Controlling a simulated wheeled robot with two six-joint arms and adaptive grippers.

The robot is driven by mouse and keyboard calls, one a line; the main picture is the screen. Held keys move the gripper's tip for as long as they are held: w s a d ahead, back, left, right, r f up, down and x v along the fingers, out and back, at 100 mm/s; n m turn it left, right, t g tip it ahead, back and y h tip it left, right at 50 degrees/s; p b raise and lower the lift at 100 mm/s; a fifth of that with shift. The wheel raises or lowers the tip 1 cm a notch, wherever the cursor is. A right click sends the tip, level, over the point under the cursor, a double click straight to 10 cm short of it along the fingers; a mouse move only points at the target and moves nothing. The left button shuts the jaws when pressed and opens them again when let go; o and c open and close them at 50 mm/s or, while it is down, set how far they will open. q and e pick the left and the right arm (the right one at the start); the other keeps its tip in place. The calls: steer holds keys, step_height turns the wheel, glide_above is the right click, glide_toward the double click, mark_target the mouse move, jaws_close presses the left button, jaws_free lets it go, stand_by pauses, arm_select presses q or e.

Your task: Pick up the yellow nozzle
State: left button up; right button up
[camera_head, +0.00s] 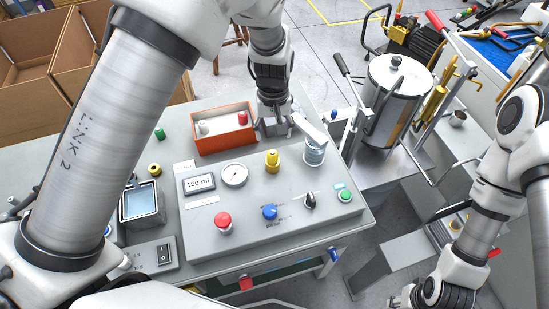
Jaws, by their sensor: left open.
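The yellow nozzle (272,161) stands upright on the grey test bench (345,215), behind a blue knob and right of a round gauge. My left gripper (275,128) points down just behind the nozzle, beside the right end of an orange box. It is open and apart from the nozzle, with no object visible between its fingers. My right gripper (402,299) is at the bottom edge, partly cut off, and its fingers do not show clearly.
The orange box (238,140) holds a white and a red piece. A clear cylinder (315,153) stands right of the nozzle. Red (223,221) and blue (270,212) knobs stand in front. A metal tank (396,95) is at right, a water basin (141,203) at left.

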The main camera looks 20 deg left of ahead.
mark_target(272, 151)
arm_select(q)
step_height(272, 151, down, 3)
steer(key=shift+s+r+b, duration=0.1)
steer(key=shift+s+b, duration=0.05)
steer(key=shift+b, duration=0.45)
steer(key=shift+w+f+p, duration=0.25)
steer(key=shift+w+f, duration=0.1)
steer(key=shift+f, duration=0.25)
steer(key=shift+w+f+p, duration=0.2)
steer(key=shift+w+f, duration=0.15)
steer(key=shift+f, duration=0.25)
steer(key=f+p, duration=0.1)
steer(key=s+f+p, duration=0.1)
steer(key=f, duration=0.1)
steer(key=shift+s+a, duration=0.15)
steer(key=shift+a, duration=0.05)
steer(key=shift+w+f, duration=0.2)
steer(key=shift+f, duration=1)
steer(key=shift+w+f, duration=0.15)
steer(key=shift+w, duration=0.05)
steer(key=shift+s, duration=0.2)
jaws_close()
arm_select(e)
steer(key=shift+w+r, duration=0.1)
steer(key=shift+w, duration=0.2)
